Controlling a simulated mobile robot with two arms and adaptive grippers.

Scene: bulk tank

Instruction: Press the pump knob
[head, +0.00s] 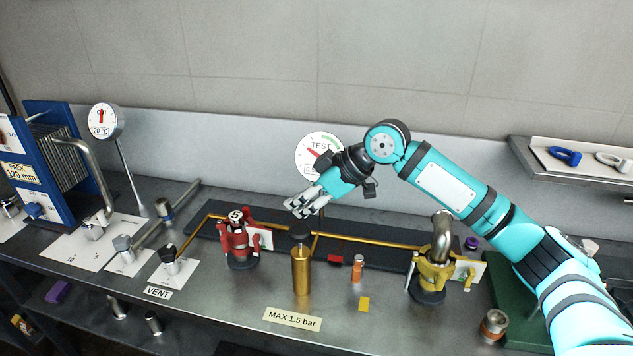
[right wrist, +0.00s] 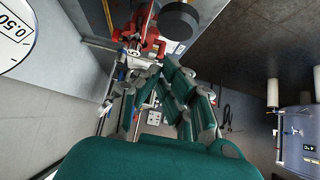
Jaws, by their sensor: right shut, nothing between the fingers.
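The pump is an upright brass cylinder (head: 301,272) with a round black knob (head: 300,231) on top, standing near the middle of the bench. The knob also shows at the top of the right wrist view (right wrist: 181,19), beyond the fingers. My right gripper (head: 303,207) is shut and empty, just above the knob in the head view. A gap seems to show between the fingertips and the knob, but its depth is hard to judge. The right wrist view shows its fingers (right wrist: 158,70) too. My left gripper is not in view.
A red valve (head: 238,240) stands left of the pump and a yellow valve (head: 432,272) right of it. A brass pipe (head: 360,239) runs behind. My right arm partly covers the TEST gauge (head: 318,148). A "MAX 1.5 bar" label (head: 292,319) lies in front.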

